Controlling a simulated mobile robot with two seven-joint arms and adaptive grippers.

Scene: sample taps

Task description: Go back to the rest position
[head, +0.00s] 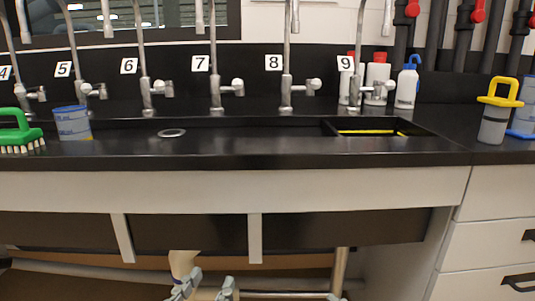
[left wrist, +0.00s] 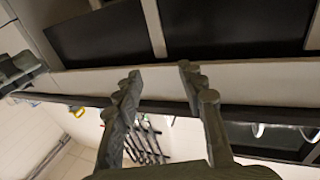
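My left gripper (head: 204,289) shows at the bottom of the head view, low in front of the bench and below its counter. In the left wrist view its two grey fingers (left wrist: 160,78) stand apart with nothing between them. A small grey tip (head: 335,297) at the bottom edge of the head view may be part of my right gripper; too little shows to tell its state. Numbered taps stand along the back of the black counter, among them tap 7 (head: 216,92) and tap 8 (head: 287,92).
The black counter (head: 250,152) has a sink opening at right. A green-handled brush (head: 18,130) and a blue-rimmed cup (head: 72,123) stand at left. White bottles (head: 376,78) and a yellow-handled item (head: 495,115) are at right. Drawers (head: 495,250) are lower right.

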